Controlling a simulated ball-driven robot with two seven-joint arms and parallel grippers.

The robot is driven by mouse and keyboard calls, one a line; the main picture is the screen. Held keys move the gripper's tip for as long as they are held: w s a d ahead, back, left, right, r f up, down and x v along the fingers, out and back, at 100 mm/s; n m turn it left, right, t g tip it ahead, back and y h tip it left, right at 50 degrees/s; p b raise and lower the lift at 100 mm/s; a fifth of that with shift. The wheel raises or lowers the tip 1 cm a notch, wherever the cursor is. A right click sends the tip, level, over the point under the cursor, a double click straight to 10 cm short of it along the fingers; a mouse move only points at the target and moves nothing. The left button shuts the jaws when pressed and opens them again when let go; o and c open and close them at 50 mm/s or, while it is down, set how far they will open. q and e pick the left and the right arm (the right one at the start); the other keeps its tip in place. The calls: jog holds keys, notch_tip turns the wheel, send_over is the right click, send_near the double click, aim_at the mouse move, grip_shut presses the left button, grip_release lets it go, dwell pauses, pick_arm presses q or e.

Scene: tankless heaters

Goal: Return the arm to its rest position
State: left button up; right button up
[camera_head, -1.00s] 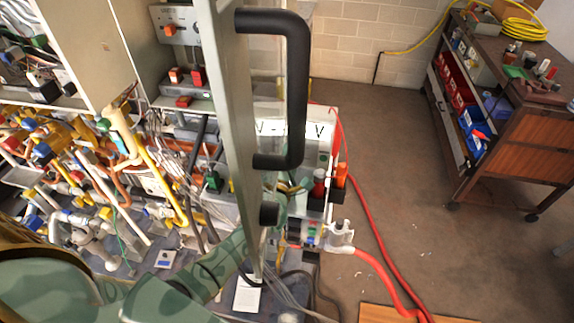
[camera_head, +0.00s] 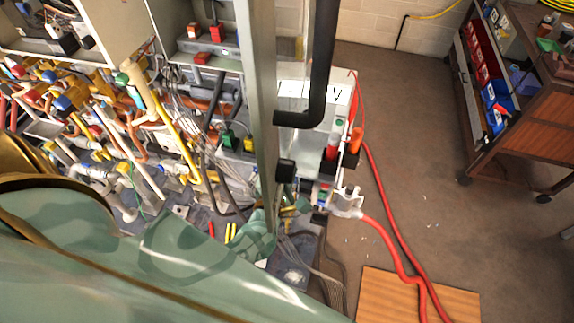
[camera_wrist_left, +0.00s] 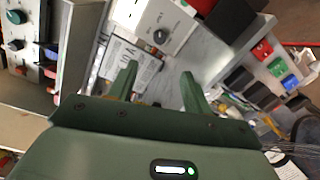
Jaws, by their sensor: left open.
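My left arm (camera_head: 150,265), in green, fills the lower left of the head view. Part of it passes behind the edge of a grey upright door or panel (camera_head: 260,130). I cannot make out the fingertips in the head view. In the left wrist view my left gripper (camera_wrist_left: 157,82) has its two green fingers apart with nothing between them. Beyond the fingers are a printed sheet (camera_wrist_left: 130,62) and a white box with a dark knob (camera_wrist_left: 160,36). My right gripper is not in view.
Pipes and valves (camera_head: 100,110) crowd the left. A red hose (camera_head: 385,210) runs over the floor to a wooden board (camera_head: 375,290). A workbench (camera_head: 535,120) stands at the right; the floor between is open.

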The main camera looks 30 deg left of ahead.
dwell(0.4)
pick_arm(q)
jog(key=s+d+f+m+g+h+b, duration=0.1)
jog(key=s+d+f+m+g+h, duration=0.2)
jog(key=f+m, duration=0.55)
jog(key=s+f+m+g+h+b, duration=0.15)
jog(key=s+f+m, duration=0.4)
jog(key=f, duration=0.55)
jog(key=s+d+f+m+g+h+b, duration=0.2)
jog(key=s+f+m+g, duration=0.15)
jog(key=f+m, duration=0.45)
jog(key=s+a+f+m+g+y+b, duration=0.1)
jog(key=s+a+f+m+g+b, duration=0.2)
jog(key=s+f, duration=0.9)
jog(key=s+a+f+m+g+y+b, duration=0.1)
jog(key=s+a+f+m+g+b, duration=0.2)
jog(key=s+f, duration=0.9)
jog(key=shift+s+a+g+b, duration=0.75)
jog(key=shift+s+g+b, duration=0.35)
jog(key=shift+b, duration=0.15)
jog(key=shift+w+y, duration=0.1)
jog(key=shift+y, duration=0.15)
jog(key=shift+c, duration=0.3)
